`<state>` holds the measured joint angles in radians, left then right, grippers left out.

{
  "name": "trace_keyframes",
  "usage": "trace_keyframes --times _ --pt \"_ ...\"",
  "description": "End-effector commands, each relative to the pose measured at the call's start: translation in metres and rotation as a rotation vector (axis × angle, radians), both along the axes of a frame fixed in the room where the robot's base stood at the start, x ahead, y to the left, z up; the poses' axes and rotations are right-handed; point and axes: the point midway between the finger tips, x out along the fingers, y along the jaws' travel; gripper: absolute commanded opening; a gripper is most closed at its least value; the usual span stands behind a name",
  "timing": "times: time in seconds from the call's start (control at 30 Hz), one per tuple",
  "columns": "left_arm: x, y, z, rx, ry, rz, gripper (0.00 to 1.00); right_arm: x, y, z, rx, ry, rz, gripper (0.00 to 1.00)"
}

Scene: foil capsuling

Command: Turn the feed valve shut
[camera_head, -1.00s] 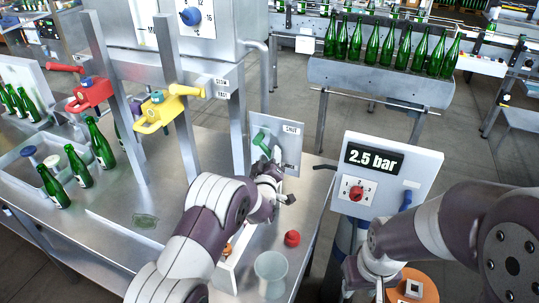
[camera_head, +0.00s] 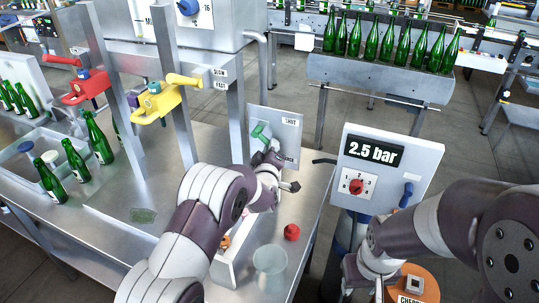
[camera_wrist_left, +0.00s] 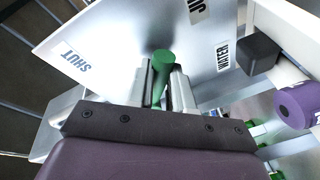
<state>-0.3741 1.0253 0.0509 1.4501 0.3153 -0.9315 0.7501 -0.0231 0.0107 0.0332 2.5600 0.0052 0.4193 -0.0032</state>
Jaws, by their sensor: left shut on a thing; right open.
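The feed valve is a green handle (camera_head: 261,131) on an upright grey panel (camera_head: 288,152) at the back right of the steel bench. The panel has a SHUT label (camera_head: 291,121) at its upper right. My left gripper (camera_head: 271,157) is at the handle. In the left wrist view the green handle (camera_wrist_left: 162,62) sits between the two fingers of my left gripper (camera_wrist_left: 164,85), which is shut on it. There the SHUT label (camera_wrist_left: 73,61) is to the left, with a WATER label to the right. My right gripper (camera_head: 382,292) is low at the bottom edge, partly cut off, and open.
A pressure box (camera_head: 403,177) reading 2.5 bar stands right of the bench. A red ball-like knob (camera_head: 291,232) and a clear cup (camera_head: 270,262) are near my left forearm. Red (camera_head: 85,87) and yellow (camera_head: 158,103) levers and several green bottles are to the left.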

Motion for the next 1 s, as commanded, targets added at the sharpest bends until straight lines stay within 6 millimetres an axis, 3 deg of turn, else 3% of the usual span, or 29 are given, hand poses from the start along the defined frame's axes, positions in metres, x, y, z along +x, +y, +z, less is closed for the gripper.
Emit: trace_keyframes --times 0.03,0.5,1.0 --pt "0.000 -0.001 -0.002 -0.035 0.008 0.000 0.00 0.000 0.000 -0.012 0.000 0.000 0.000 0.43" --pt "-0.003 -0.008 0.021 -0.392 0.155 0.001 0.00 0.000 0.000 -0.068 0.000 0.000 0.000 0.43" --pt "-0.003 -0.008 0.037 -0.574 0.234 0.000 0.00 0.000 0.000 -0.096 0.000 0.000 0.000 0.43"
